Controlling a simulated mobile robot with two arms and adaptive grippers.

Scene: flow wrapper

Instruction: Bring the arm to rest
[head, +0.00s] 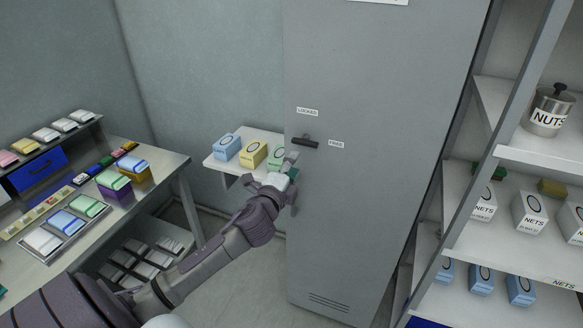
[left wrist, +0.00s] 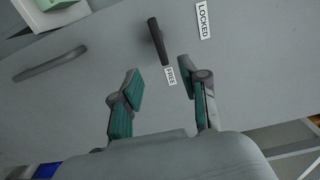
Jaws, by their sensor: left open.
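My left arm reaches from the lower left of the head view. Its gripper (head: 290,168) is in front of the tall grey cabinet (head: 370,90), just below the dark turn handle (head: 306,142). In the left wrist view the left gripper (left wrist: 160,80) is open with nothing between its teal-padded fingers. The dark handle (left wrist: 158,42) stands beyond the fingertips and looks apart from them. Its end points toward the FREE label (left wrist: 170,76); the LOCKED label (left wrist: 203,20) is off to its side. My right gripper is in neither view.
A small wall shelf (head: 213,163) with blue, yellow and green boxes is beside the gripper. A workbench (head: 165,165) with trays and packs stands left. A rack (head: 490,258) with boxes and a NUTS tin (head: 549,110) stands right. A grey bar handle (left wrist: 50,64) shows in the wrist view.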

